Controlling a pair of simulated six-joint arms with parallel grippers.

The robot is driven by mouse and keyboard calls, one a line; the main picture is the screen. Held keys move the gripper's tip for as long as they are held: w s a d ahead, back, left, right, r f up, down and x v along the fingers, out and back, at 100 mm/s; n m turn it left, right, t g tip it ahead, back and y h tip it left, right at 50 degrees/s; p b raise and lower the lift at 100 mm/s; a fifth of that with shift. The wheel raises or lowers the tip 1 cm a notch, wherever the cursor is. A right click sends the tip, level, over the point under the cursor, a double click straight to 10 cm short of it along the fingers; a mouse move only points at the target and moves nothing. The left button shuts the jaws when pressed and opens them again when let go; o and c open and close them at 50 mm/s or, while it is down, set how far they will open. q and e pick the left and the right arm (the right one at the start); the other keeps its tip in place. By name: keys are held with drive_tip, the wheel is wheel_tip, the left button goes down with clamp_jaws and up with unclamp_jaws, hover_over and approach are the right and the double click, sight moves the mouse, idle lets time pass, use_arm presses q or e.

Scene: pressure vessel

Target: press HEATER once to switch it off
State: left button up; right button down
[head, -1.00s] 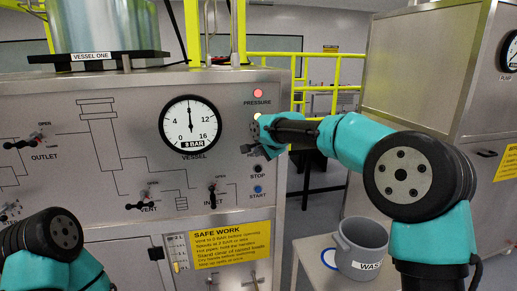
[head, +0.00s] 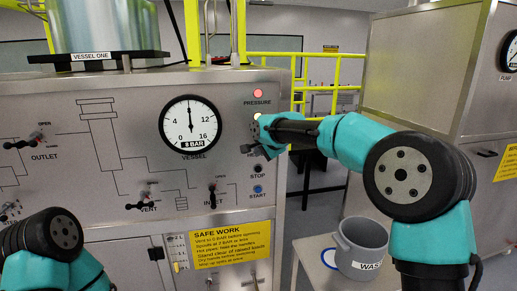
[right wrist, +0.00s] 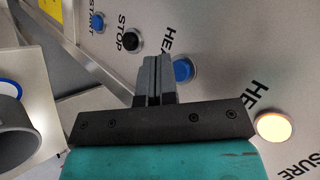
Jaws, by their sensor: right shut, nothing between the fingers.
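The blue HEATER button (right wrist: 184,70) sits on the steel panel, just right of my fingertips in the right wrist view. Its label is partly hidden. A lamp (right wrist: 273,127) beside another partly hidden "HEA" label glows pale yellow; its edge also shows in the head view (head: 257,116). My right gripper (right wrist: 154,62) is shut and empty, close to the panel beside the button; I cannot tell whether it touches. In the head view the right gripper (head: 255,151) covers the heater button. My left gripper is out of view; only part of my left arm shows.
The black STOP button (head: 258,169) and blue START button (head: 258,189) lie below. The red PRESSURE lamp (head: 258,93) is above. The vessel gauge (head: 190,124) is to the left. A grey waste bucket (head: 361,245) stands on a side table at lower right.

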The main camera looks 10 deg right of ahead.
drive_tip(key=shift+w, duration=0.15)
drive_tip(key=shift+w, duration=0.25)
drive_tip(key=shift+w, duration=0.45)
idle(0.8)
drive_tip(key=shift+s, duration=0.85)
drive_tip(key=s, duration=0.5)
drive_tip(key=shift+d, duration=0.2)
idle(0.5)
idle(0.4)
